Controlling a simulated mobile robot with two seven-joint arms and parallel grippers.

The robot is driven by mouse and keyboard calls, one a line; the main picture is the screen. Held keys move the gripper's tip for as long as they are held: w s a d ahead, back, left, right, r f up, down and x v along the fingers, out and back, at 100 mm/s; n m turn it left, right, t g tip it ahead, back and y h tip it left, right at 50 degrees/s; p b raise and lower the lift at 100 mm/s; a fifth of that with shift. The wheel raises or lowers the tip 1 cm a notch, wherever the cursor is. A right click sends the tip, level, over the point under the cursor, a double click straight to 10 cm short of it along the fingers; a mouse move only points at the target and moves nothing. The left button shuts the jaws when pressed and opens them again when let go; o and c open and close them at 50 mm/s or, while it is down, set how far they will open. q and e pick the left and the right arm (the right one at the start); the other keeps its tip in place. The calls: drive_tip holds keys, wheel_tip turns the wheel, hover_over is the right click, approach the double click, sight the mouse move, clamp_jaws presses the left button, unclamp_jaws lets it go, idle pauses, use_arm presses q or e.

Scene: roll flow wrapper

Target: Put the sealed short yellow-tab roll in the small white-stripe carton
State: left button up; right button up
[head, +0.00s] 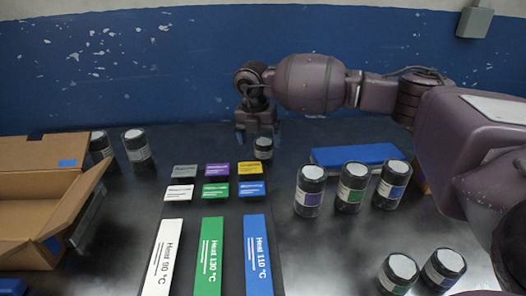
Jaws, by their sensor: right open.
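A small dark roll (263,149) with a pale top stands behind the yellow label plate (249,168); no yellow tab can be made out on it. My right gripper (259,135) is open and points down, its fingertips at the roll's far side or around it; I cannot tell which. My left gripper is not in view. A large open brown carton (40,212) with blue marks is at the left. A brown carton edge shows partly behind my right arm. No white stripe is visible on either carton.
Label plates and three long heat strips, white (163,256), green (212,256) and blue (258,256), lie mid-table. Three rolls (351,187) stand before a blue block (355,155). Two rolls (398,274) stand front right, two (137,147) back left. A blue wall closes the back.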

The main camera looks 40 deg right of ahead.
sight(264, 142)
wheel_tip(264, 142, up, 4)
drive_tip(key=w+f+m+t+h, duration=0.1)
drive_tip(key=w+m+h, duration=0.2)
drive_tip(key=m, duration=0.2)
drive_tip(key=b+x, duration=0.1)
drive_tip(key=x, duration=0.3)
drive_tip(key=shift+s+d+f+b, duration=0.15)
drive_tip(key=shift+d+f+b, duration=0.1)
drive_tip(key=shift+d+b, duration=0.1)
drive_tip(key=shift+d+f, duration=0.3)
drive_tip(key=shift+f, duration=0.25)
drive_tip(key=b+x, duration=0.2)
drive_tip(key=x, duration=0.2)
drive_tip(key=shift+s+f, duration=0.15)
drive_tip(key=shift+f, duration=0.2)
drive_tip(key=shift+d, duration=0.1)
drive_tip(key=shift+r, duration=0.15)
drive_tip(key=shift+c, duration=0.7)
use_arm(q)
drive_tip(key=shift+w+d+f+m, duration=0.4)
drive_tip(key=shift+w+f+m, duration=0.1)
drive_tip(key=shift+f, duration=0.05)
use_arm(e)
drive_tip(key=c, duration=1)
